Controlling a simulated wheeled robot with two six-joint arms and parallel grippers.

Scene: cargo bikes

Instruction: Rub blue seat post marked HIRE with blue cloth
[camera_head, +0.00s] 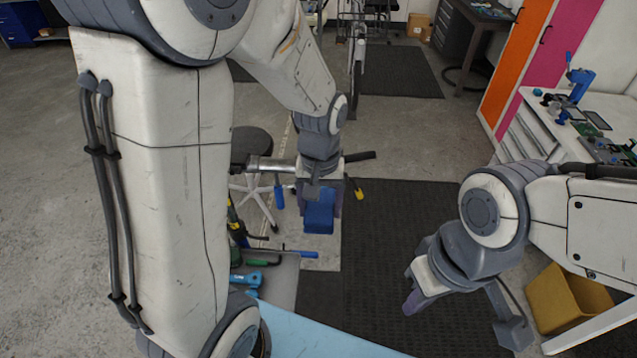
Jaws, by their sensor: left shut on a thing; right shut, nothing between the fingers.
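My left gripper (320,195) is in the middle of the view, pointing down and shut on a blue cloth (318,216). The cloth shows as a small dark blue block between and below the fingers. I cannot make out a seat post marked HIRE. My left arm covers much of the left and centre.
A silver bar (268,163) with dark ends runs behind my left gripper. Several tools with blue handles (300,254) lie below it. A light blue surface (325,338) is at the bottom. A yellow bin (565,298) and a workbench (540,125) stand right. The dark mat (385,230) has free room.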

